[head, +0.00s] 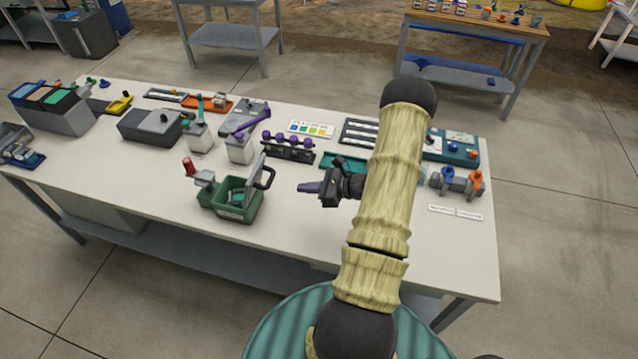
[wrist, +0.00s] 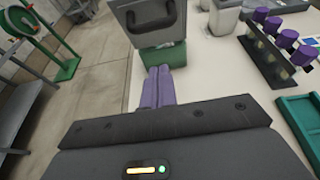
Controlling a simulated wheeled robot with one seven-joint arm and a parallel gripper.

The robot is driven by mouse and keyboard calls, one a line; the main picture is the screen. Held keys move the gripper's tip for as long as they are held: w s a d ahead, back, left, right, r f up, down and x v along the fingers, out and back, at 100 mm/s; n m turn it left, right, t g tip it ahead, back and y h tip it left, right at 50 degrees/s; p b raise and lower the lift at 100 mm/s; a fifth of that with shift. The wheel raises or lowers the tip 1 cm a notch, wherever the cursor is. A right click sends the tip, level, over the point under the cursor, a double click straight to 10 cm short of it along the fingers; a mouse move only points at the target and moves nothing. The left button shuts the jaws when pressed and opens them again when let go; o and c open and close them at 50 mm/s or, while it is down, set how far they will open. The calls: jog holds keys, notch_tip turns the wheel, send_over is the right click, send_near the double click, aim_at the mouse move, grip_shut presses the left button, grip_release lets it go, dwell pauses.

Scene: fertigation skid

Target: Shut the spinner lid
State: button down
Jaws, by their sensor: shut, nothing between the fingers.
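The spinner (head: 226,201) is a green box on the white table, left of my gripper in the head view. Its grey lid (head: 256,180) with a black handle (head: 266,177) stands raised, close to upright, at the box's right side. In the wrist view the lid (wrist: 150,20) is ahead at the top, with the green box (wrist: 163,56) below it. My gripper (head: 300,187) has purple fingers, pressed together and empty, pointing left toward the lid with a gap between. The fingers show in the wrist view (wrist: 159,72), just short of the box. The lid hides part of the box's inside.
A rack with purple knobs (head: 289,146) stands behind the spinner, and a teal tray (head: 343,162) lies behind my gripper. Pale canisters (head: 241,146) stand farther back. A red-topped post (head: 189,167) rises at the spinner's left. The table front is clear.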

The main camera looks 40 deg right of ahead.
jog(key=w+a+p, duration=0.3)
jog(key=w+a, duration=0.1)
jog(key=w, duration=0.1)
jog(key=shift+w+r, duration=0.15)
jog(key=shift+r, duration=0.2)
jog(key=shift+w+a, duration=0.1)
jog(key=shift+a, duration=0.05)
